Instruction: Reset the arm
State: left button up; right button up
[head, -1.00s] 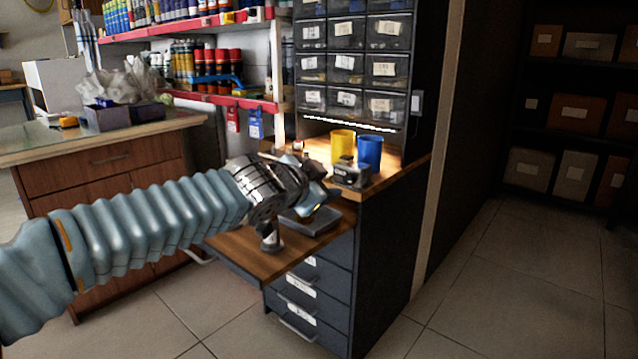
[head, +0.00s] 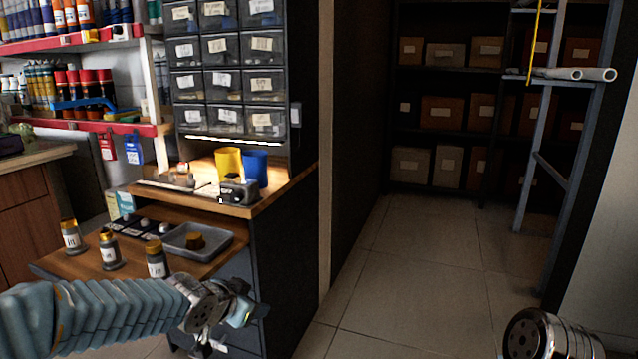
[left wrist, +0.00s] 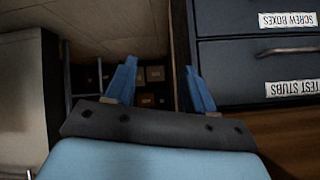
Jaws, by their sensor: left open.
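My left arm comes in from the left in the head view, and its left gripper (head: 240,312) is in front of the dark drawer cabinet, below the wooden worktop (head: 75,265). In the left wrist view the two blue fingers of the left gripper (left wrist: 160,85) are spread apart with nothing between them. A metal part of my right arm shows at the bottom right of the head view; its jaws are out of sight.
Small labelled bottles (head: 110,250) and a grey tray (head: 196,240) are on the worktop. A yellow cup (head: 228,161) and a blue cup (head: 255,168) stand on the higher shelf. Drawers (left wrist: 260,70) are close right of the left gripper. Floor (head: 420,270) to the right is clear.

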pick_arm(q)
jog(key=s+d+f+n+g, duration=0.2)
jog(key=s+f+g, duration=0.15)
jog(key=f, duration=1.15)
jog(key=s+d+f+n+g, duration=0.1)
jog(key=s+f+n+g, duration=0.5)
jog(key=s+f, duration=1.75)
notch_tip(320, 180, up, 16)
jog(key=n+p, duration=0.1)
jog(key=p, duration=1.4)
jog(key=shift+w+d+r+t+h, duration=0.15)
jog(key=shift+w+d+t+h, duration=0.1)
jog(key=shift+d+t+h, duration=0.2)
